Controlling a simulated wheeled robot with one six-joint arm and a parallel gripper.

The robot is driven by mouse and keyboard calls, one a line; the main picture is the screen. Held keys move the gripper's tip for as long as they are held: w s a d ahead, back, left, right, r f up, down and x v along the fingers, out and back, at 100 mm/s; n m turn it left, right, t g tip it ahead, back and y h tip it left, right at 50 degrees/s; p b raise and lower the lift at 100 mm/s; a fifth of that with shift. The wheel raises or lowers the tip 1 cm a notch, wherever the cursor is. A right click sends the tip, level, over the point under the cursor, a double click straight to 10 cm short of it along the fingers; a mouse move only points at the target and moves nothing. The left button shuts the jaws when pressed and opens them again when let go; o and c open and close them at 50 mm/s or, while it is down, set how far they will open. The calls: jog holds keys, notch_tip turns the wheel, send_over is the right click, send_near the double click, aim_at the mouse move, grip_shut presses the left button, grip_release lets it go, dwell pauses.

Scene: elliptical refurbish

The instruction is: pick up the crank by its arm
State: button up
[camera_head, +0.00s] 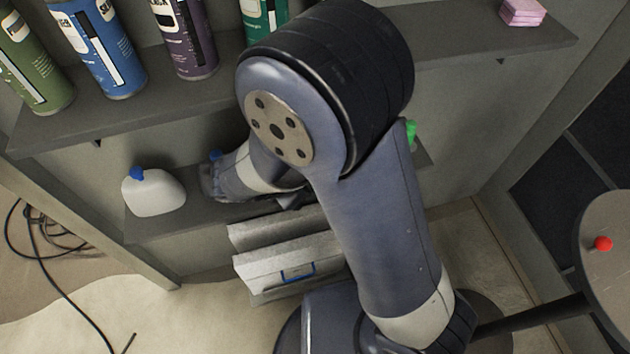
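I cannot make out a crank with certainty in the head camera view. My blue-grey arm fills the middle of the picture and hides part of the shelving behind it. Its wrist end reaches the lower shelf, right of a white jug. A small dark piece shows below the wrist, perhaps part of my gripper (290,199). The fingertips are not clear, and I cannot see whether they are open or hold anything.
Several spray cans, including a blue one (97,50), stand on the upper shelf (480,45), with pink blocks (522,12) at its right. The white jug (154,192) has a blue cap. A grey box (285,265) sits below. A round disc (612,285) bears a red knob (603,243). Cables (45,260) lie left.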

grip_shut()
dwell(0.6)
